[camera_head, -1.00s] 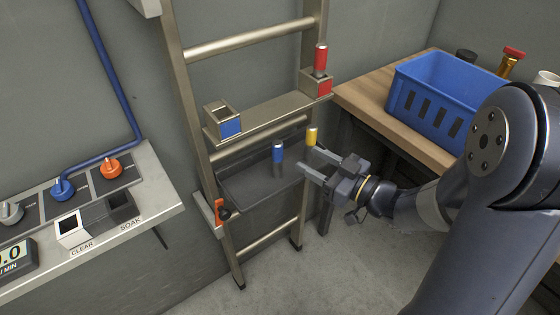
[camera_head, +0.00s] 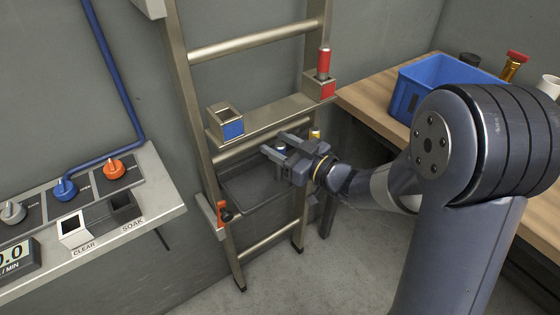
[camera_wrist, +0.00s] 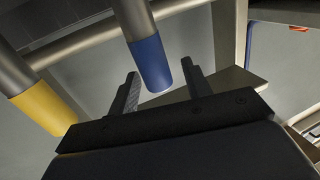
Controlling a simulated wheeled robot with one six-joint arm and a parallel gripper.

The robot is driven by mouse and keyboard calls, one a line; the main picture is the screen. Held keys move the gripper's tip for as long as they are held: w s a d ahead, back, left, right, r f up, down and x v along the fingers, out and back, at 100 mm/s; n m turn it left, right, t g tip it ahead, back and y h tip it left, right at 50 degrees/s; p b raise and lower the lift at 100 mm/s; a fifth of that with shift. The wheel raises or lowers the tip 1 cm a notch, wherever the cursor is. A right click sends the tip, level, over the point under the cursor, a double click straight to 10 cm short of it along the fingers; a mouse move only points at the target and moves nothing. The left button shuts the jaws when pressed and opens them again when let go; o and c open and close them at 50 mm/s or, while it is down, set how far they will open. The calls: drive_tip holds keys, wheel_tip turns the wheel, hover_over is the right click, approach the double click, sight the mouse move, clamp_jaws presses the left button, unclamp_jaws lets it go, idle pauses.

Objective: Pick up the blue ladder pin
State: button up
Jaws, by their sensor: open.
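The blue ladder pin (camera_head: 281,148), blue with a grey top, stands upright over the dark tray on the ladder and is mostly hidden by my gripper. In the wrist view, the blue pin (camera_wrist: 151,62) shows its blue and grey parts between the two finger tips. My gripper (camera_head: 272,144) is open, with a finger on either side of the pin. In the wrist view, gaps show between the pin's blue end and the fingers of my gripper (camera_wrist: 160,82). Whether either finger touches the pin cannot be told.
A yellow pin (camera_head: 315,134) stands close to the right of my gripper and also shows in the wrist view (camera_wrist: 43,108). Above are a blue-marked socket (camera_head: 232,129) and a red pin (camera_head: 324,62) in a red-marked socket (camera_head: 325,89). A blue crate (camera_head: 404,98) sits on the bench.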

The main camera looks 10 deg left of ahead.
clamp_jaws()
idle(0.4)
